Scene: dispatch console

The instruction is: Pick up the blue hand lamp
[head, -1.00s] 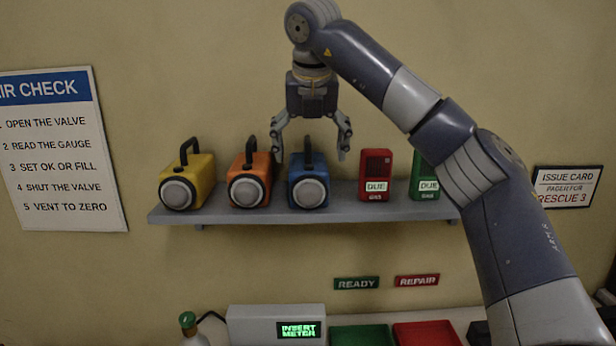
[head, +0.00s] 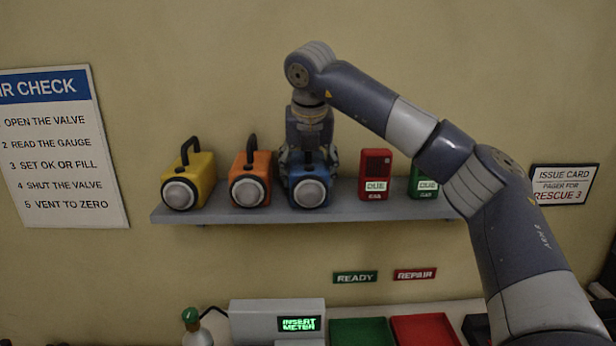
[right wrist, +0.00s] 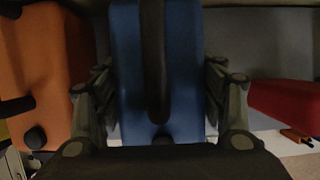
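The blue hand lamp (head: 309,189) stands upright on the wall shelf, with a round pale lens in front and a dark handle on top. My right gripper (head: 309,168) has come down over it from above, partly hidden behind the lamp in the head view. In the right wrist view, the lamp's blue top (right wrist: 185,70) and handle lie between the two fingers (right wrist: 158,95). The finger pads are against the lamp's left and right sides. The lamp still rests on the shelf. My left gripper is not in view.
On the shelf (head: 235,213), an orange lamp (head: 251,183) stands close on the left, with a yellow lamp (head: 188,182) beyond it. Above the shelf is clear wall.

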